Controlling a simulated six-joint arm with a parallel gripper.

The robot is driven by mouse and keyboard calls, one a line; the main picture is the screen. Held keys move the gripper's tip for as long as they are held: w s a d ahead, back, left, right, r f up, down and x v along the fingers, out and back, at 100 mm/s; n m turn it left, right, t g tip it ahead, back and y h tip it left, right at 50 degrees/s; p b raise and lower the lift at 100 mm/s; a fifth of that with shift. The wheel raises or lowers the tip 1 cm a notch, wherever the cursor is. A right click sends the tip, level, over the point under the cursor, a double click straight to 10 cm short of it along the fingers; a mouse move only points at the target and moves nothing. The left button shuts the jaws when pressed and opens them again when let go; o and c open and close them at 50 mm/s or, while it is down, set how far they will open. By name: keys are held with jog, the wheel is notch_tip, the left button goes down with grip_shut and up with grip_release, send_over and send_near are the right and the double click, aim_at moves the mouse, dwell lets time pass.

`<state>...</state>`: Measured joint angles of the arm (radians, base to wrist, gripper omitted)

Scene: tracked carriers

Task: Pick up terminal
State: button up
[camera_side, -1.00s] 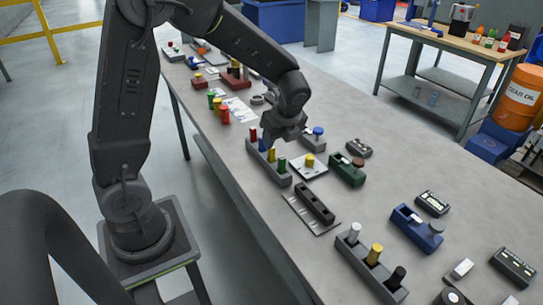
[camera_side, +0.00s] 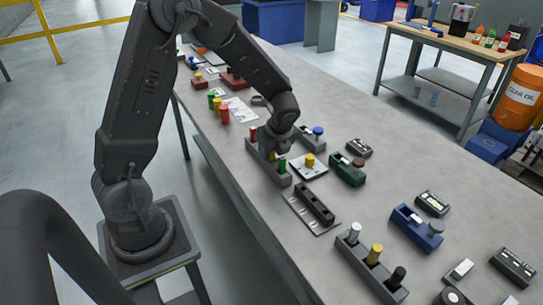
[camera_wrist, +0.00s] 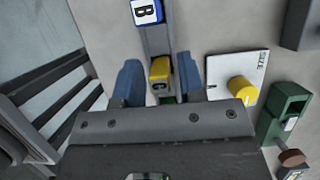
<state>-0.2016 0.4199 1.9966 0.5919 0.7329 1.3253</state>
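No piece is marked plainly as the terminal. A yellow block marked C (camera_wrist: 160,72) stands in the grey rack (camera_side: 258,164) between the fingers of my gripper (camera_wrist: 158,78). The fingers are apart, one on each side of it, with gaps visible. A blue block marked B (camera_wrist: 146,11) stands at the top of the wrist view, and a bit of green (camera_wrist: 168,99) shows below the yellow one. In the side view my gripper (camera_side: 273,150) is low over the rack, partly hiding its pegs. A red peg (camera_side: 253,133) and a green peg (camera_side: 282,165) show at either side.
Close to the right are a white plate with a yellow knob (camera_side: 309,160), a green holder (camera_side: 347,172) and a grey holder with a blue knob (camera_side: 318,132). A dark bar on a plate (camera_side: 315,205) lies in front. A blue carrier (camera_side: 415,230) stands further right.

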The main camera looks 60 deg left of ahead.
grip_shut()
jog(key=shift+r, duration=0.1)
jog(key=shift+r, duration=0.4)
notch_tip(320, 180, up, 9)
jog(key=w, duration=0.1)
jog(key=w+a+f, duration=0.1)
jog(key=w+a, duration=0.3)
jog(key=w, duration=0.4)
jog(key=w+a+f, duration=0.1)
jog(key=w+a, duration=0.4)
jog(key=w, duration=0.3)
jog(key=shift+w, duration=0.25)
